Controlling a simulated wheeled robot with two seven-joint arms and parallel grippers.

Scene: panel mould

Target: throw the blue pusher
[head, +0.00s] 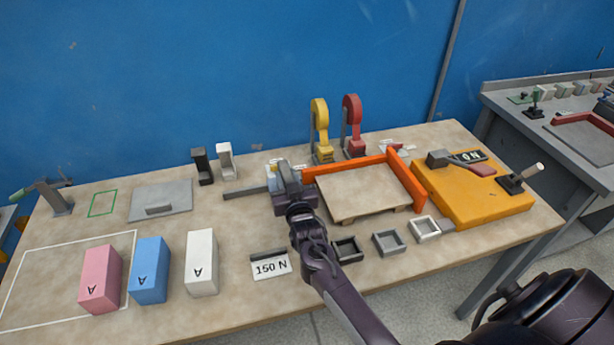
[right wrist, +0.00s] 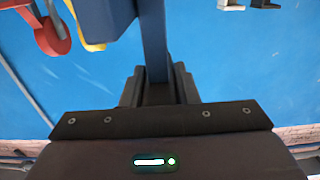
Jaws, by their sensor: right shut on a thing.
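My right gripper (head: 280,178) is over the table, left of the orange-edged frame. In the right wrist view the right gripper (right wrist: 158,90) is shut on a narrow upright blue bar (right wrist: 153,40), the lever of the blue pusher. A wider dark blue block (right wrist: 105,15) of the pusher shows beside the bar. In the head view my gripper hides most of the blue pusher (head: 271,181); only a small blue and pale part shows. How far the lever is tilted cannot be told. My left gripper is not in view.
An orange fence (head: 405,182) borders a beige panel (head: 350,190) to the right. Yellow (head: 320,125) and red (head: 352,120) clamps stand behind. A yellow switch box (head: 475,195) is at the right. Pink (head: 100,278), blue (head: 150,270) and white (head: 201,262) blocks stand front left.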

